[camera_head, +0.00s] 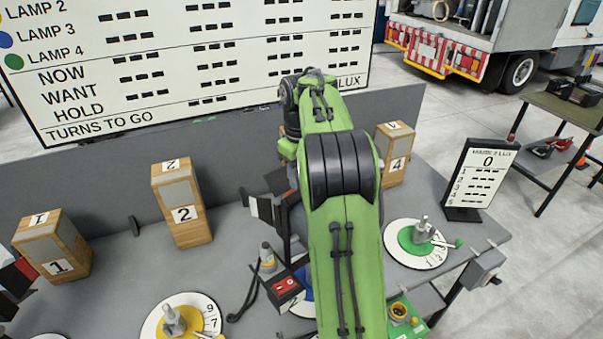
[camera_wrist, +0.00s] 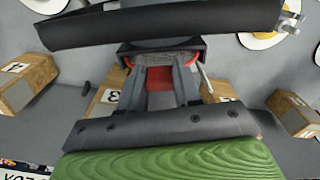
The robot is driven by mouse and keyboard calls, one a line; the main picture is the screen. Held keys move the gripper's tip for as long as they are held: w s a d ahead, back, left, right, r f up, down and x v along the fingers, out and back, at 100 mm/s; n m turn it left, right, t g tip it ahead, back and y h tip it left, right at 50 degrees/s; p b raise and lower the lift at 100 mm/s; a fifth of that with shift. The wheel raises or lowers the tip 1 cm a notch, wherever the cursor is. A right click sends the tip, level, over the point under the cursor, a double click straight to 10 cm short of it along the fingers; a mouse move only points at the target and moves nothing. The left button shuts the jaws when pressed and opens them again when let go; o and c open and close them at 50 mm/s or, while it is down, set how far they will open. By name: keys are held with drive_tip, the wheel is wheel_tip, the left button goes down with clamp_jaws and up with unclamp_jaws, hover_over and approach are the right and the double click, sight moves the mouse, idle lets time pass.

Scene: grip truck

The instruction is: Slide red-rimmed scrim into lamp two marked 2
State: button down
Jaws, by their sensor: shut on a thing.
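Lamp two (camera_head: 182,205) is a wooden block marked 2, standing upright left of my arm in the head view. Wooden lamp three (camera_wrist: 106,97) lies behind the gripper in that view, partly covered. In the head view my arm hides the gripper and scrim.
Lamp one (camera_head: 52,248) stands at the left and lamp four (camera_head: 397,158) right of my arm. A yellow dial (camera_head: 205,318), a green dial (camera_head: 405,250) and a black box with red top (camera_head: 284,287) are on the bench. A grey panel (camera_head: 90,180) runs behind the lamps.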

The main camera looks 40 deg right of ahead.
drive_tip(key=shift+f+b, duration=0.4)
drive_tip(key=shift+f, duration=0.3)
drive_tip(key=shift+f+b, duration=0.7)
drive_tip(key=shift+f, duration=0.25)
drive_tip(key=c, duration=0.7)
unclamp_jaws()
drive_tip(key=shift+o, duration=0.4)
drive_tip(key=shift+o, duration=1.1)
